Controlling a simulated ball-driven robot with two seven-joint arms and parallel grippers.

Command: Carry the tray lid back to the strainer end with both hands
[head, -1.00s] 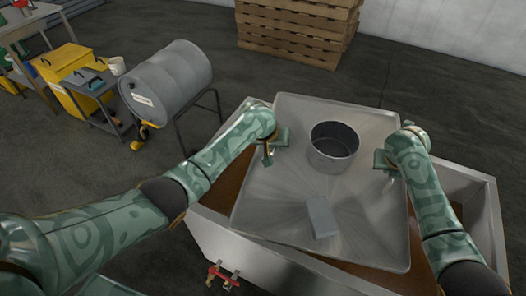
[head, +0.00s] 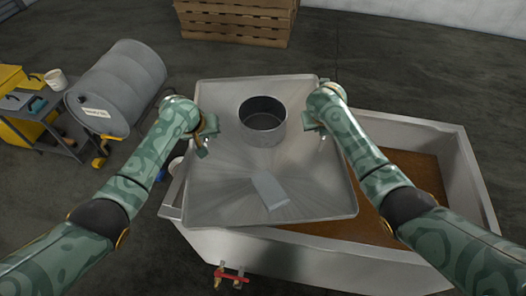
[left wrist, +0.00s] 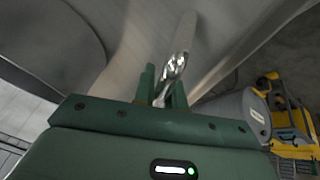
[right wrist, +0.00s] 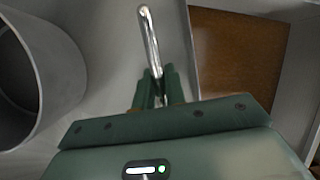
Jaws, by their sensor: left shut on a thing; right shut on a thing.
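The tray lid (head: 222,185) is a wide square sheet of bare metal with a low raised rim. My left gripper (head: 208,135) is shut on a shiny bar handle (left wrist: 180,50) at the lid's left side. My right gripper (head: 318,122) is shut on a like handle (right wrist: 150,40) at its right side. The lid lies over the left end of the steel tank (head: 440,130); I cannot tell whether it touches the rim. No strainer can be made out.
Brown contents (head: 420,172) show in the tank's uncovered right part. A red-handled valve (head: 232,277) sticks out at the front. Wooden pallets (head: 235,22) are stacked behind. Floor at the right is clear.

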